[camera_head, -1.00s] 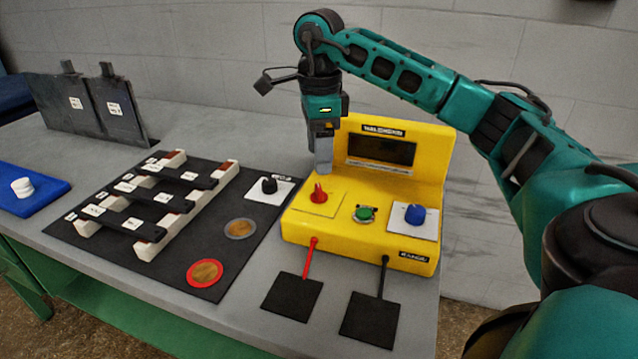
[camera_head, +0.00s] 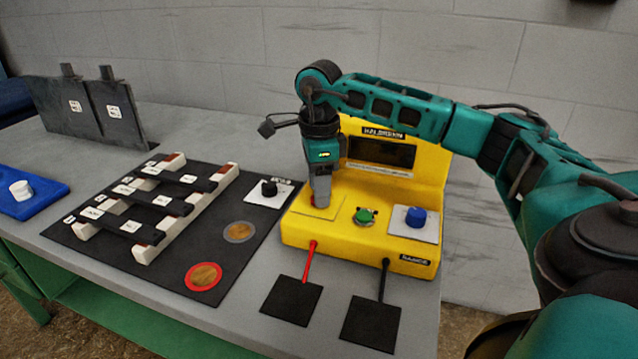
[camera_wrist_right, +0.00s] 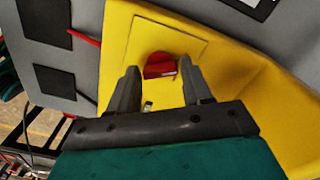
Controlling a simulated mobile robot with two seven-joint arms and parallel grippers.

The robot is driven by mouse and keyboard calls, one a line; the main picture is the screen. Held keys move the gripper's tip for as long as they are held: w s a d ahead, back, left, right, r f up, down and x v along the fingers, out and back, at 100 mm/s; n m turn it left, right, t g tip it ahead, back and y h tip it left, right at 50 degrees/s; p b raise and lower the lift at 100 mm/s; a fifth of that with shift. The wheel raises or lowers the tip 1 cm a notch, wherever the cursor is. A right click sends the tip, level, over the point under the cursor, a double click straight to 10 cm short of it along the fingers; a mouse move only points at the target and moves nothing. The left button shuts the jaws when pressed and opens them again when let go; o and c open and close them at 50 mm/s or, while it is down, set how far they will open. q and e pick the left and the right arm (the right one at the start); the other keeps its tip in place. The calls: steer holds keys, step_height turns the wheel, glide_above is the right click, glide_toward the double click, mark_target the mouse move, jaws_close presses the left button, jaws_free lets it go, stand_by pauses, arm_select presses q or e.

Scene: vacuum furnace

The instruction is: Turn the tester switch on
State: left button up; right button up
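The yellow tester (camera_head: 300,232) stands on the grey bench. Its red switch knob (camera_wrist_right: 160,66) sits on a square plate and shows in the right wrist view just beyond my fingertips. My right gripper (camera_head: 321,203) points down over the knob and hides most of it in the head view. In the right wrist view the fingers of my right gripper (camera_wrist_right: 163,72) are apart, one to each side of the knob, with nothing held. The tester's dark display (camera_head: 381,153) is partly behind my arm. My left gripper is not in view.
A green button (camera_head: 364,217) and a blue knob (camera_head: 415,217) are right of the red knob. Red and black leads run to black pads (camera_head: 291,300) in front. A black mat (camera_head: 120,248) with racked bars lies left. A black knob (camera_head: 269,188) stands on a white plate.

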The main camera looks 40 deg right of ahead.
steer(key=c, duration=0.7)
steer(key=shift+o, duration=0.2)
steer(key=shift+r+m+p, duration=0.1)
steer(key=shift+m+p, duration=0.4)
steer(key=shift+m, duration=0.5)
steer(key=m+p, duration=0.1)
steer(key=m, duration=0.2)
steer(key=shift+m, duration=0.3)
steer(key=m+p, duration=0.2)
steer(key=m, duration=0.3)
steer(key=shift+m, duration=0.6)
steer(key=o, duration=1.1)
steer(key=shift+c, duration=0.2)
